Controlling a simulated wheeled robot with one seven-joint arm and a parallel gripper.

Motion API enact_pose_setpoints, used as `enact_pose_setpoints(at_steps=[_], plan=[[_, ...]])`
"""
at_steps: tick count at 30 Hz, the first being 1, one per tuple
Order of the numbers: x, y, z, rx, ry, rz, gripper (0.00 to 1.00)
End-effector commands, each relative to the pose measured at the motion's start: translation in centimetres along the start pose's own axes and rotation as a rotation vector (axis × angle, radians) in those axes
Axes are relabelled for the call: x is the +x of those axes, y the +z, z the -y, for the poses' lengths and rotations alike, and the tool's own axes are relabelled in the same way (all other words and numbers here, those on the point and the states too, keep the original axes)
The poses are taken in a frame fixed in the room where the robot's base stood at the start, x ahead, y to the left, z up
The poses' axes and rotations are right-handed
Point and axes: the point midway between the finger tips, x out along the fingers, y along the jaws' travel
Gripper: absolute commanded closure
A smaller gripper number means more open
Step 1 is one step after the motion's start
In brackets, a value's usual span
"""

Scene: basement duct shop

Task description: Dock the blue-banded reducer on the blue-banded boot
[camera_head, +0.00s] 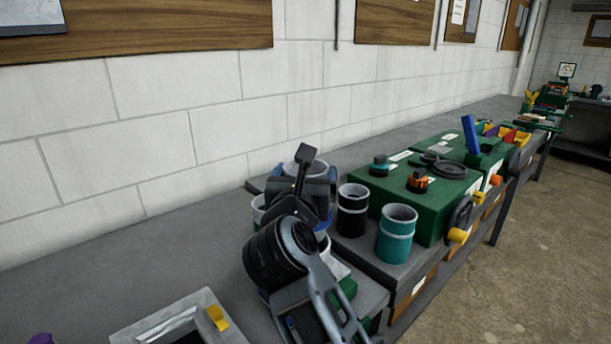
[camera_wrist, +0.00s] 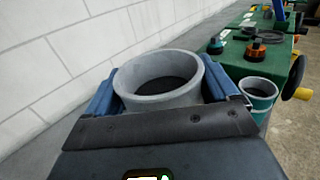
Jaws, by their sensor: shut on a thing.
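My gripper (camera_head: 308,187) is shut on a grey, open-topped round duct piece, the reducer (camera_wrist: 160,99). In the wrist view its pale rim stands between my two blue fingers, opening upward and looking about upright. In the head view only part of its rim (camera_head: 290,168) shows behind my wrist. Its colour band is hidden. A small blue patch (camera_head: 322,236) shows below my gripper, mostly covered by my arm. I cannot tell whether it belongs to the reducer or to the blue-banded boot, nor whether the two touch.
A dark-banded cylinder (camera_head: 352,211) and a teal-banded one (camera_head: 397,236) stand close on the right. A green box (camera_head: 430,208) with knobs lies beyond. A grey tray (camera_head: 208,296) sits front left; bench between is clear.

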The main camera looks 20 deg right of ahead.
Motion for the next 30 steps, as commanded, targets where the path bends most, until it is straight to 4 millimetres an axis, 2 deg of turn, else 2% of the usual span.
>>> enact_pose_setpoints(at_steps=[1, 6, 12, 30], plan=[[0.0, -0.9, 0.0, 0.001, 0.000, 0.001, 0.72], [0.0, -2.7, 0.0, 0.001, 0.001, 0.002, 0.72], [0.0, -4.0, 0.0, 0.001, 0.000, 0.002, 0.72], [0.0, -4.1, 0.0, 0.001, 0.000, 0.001, 0.72]])
